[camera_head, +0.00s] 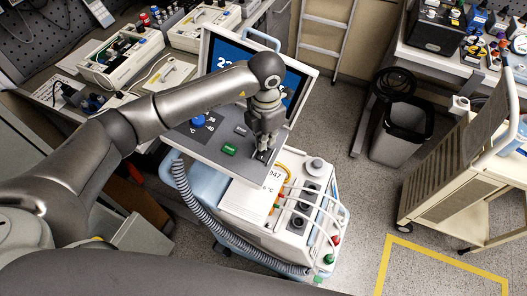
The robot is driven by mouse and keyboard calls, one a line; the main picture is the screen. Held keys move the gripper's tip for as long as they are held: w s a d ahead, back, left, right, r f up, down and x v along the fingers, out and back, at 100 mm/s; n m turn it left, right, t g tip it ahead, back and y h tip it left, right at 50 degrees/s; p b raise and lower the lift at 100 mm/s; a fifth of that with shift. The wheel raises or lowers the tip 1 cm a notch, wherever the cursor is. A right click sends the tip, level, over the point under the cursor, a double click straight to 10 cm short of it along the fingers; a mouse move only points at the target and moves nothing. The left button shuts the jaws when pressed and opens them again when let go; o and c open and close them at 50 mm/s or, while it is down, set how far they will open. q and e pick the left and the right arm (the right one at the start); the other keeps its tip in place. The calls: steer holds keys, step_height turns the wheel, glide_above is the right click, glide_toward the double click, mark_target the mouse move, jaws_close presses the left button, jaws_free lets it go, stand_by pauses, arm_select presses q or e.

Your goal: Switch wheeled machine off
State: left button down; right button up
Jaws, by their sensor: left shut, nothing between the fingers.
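The wheeled machine (262,220) stands in the middle of the camera_head view, a white and pale blue unit with a grey corrugated hose (195,215) on its left side. Its sloped grey control panel (213,148) carries a blue knob (197,121) and a green button (230,150). Above the panel, its screen (228,54) is lit and partly hidden by my arm. My left gripper (264,152) is shut and empty, pointing down at the right part of the panel. The gripper hides what lies directly under it, and I cannot tell whether it touches. My right gripper is not in view.
A workbench (75,45) with opened devices runs along the left and back. A dark bin (402,130) and a beige wheeled cart (455,180) stand on the right. A ladder (325,30) leans at the back. Floor between machine and cart is clear, with yellow tape (440,258).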

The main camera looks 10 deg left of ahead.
mark_target(266, 150)
arm_select(q)
steer(key=shift+f+b, duration=0.85)
steer(key=shift+f, duration=0.05)
stand_by(0.6)
steer(key=shift+s+r, duration=0.1)
steer(key=shift+r+p, duration=0.55)
steer(key=shift+r, duration=0.3)
step_height(266, 150, up, 5)
steer(key=shift+r+p, duration=0.1)
steer(key=shift+p, duration=1.05)
